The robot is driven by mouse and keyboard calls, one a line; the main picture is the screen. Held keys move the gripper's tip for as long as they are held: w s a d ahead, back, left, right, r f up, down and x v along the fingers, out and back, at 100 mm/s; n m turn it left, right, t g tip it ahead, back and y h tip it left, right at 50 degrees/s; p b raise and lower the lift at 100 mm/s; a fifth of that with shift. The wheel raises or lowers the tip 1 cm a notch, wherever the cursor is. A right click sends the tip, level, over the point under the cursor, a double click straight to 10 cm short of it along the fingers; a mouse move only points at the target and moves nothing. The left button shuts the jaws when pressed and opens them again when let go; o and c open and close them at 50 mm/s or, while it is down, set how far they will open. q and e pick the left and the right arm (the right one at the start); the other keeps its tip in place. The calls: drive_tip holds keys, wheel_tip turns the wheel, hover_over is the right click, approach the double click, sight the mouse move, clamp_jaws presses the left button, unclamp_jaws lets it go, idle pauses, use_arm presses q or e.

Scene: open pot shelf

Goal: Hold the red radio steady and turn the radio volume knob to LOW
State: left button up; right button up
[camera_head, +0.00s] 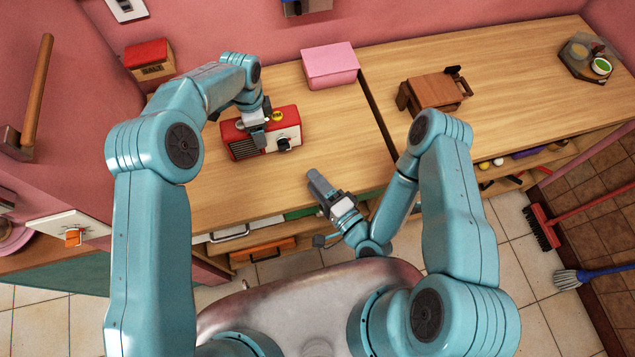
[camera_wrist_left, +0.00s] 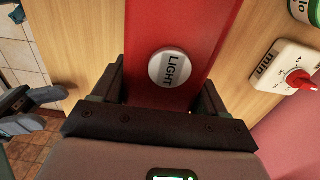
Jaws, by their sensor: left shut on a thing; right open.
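The red radio (camera_head: 289,116) stands on the wooden counter, with a pale front panel and a dark volume knob (camera_head: 283,144) on that front. The knob's marks are too small to read. My left gripper (camera_head: 257,132) reaches down from above and is shut on the radio body. In the left wrist view the radio's red top (camera_wrist_left: 188,40) lies between the two fingers, with a round white button marked LIGHT (camera_wrist_left: 169,68) on it. My right gripper (camera_head: 322,186) is open and empty, in front of the radio and apart from the knob.
A pink box (camera_head: 330,65) stands behind the radio to the right. A wooden stool-like item (camera_head: 434,91) and a dark tray (camera_head: 584,60) are farther right. A white box with a red dial (camera_wrist_left: 298,78) shows in the left wrist view. The counter between radio and right gripper is clear.

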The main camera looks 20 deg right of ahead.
use_arm(q)
drive_tip(key=o, duration=1.7)
drive_tip(key=shift+c, duration=0.2)
wheel_tip(320, 180, up, 11)
drive_tip(key=shift+r, duration=0.6)
